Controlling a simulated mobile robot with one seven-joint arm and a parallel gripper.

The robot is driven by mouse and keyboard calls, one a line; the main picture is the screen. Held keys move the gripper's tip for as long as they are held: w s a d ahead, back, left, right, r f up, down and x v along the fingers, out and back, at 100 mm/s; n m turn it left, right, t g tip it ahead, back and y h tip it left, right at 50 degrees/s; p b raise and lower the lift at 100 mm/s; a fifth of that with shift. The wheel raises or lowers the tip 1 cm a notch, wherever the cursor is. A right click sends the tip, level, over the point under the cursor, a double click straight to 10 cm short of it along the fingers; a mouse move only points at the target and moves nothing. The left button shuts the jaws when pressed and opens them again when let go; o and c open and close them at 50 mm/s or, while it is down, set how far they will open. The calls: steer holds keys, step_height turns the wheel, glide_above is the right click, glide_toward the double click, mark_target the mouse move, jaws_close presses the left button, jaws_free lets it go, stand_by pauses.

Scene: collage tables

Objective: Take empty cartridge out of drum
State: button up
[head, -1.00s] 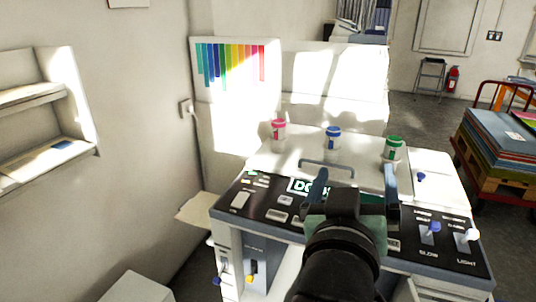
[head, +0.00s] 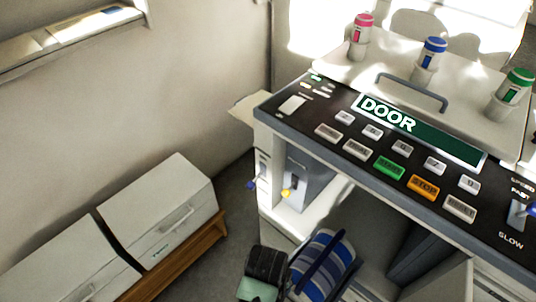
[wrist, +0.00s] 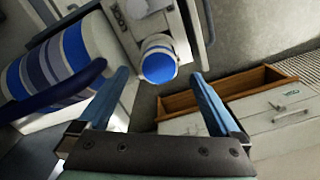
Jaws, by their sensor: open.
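The drum (head: 335,277), striped in blues and grey with a dark blue handle, shows below the machine's panel. It also fills the left side of the wrist view (wrist: 72,60). A white cylinder with a blue round end (wrist: 158,66), which looks like the cartridge, lies beyond and between my fingertips in the wrist view. My gripper (wrist: 160,76) is open, with nothing held between its fingers. In the head view my gripper (head: 266,263) is low, left of the drum; its fingertips and the cylinder cannot be made out there.
The machine's panel (head: 345,125) has a green DOOR display. Pink, blue and green cartridges (head: 433,55) stand on its top. Yellow and blue knobs show on its side. White drawers (head: 165,210) stand by the left wall, with floor between.

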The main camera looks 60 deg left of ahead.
steer(key=shift+d+f+b, duration=0.15)
steer(key=shift+f+b, duration=0.6)
steer(key=shift+f, duration=2.85)
jaws_close()
steer(key=shift+w+r, duration=0.1)
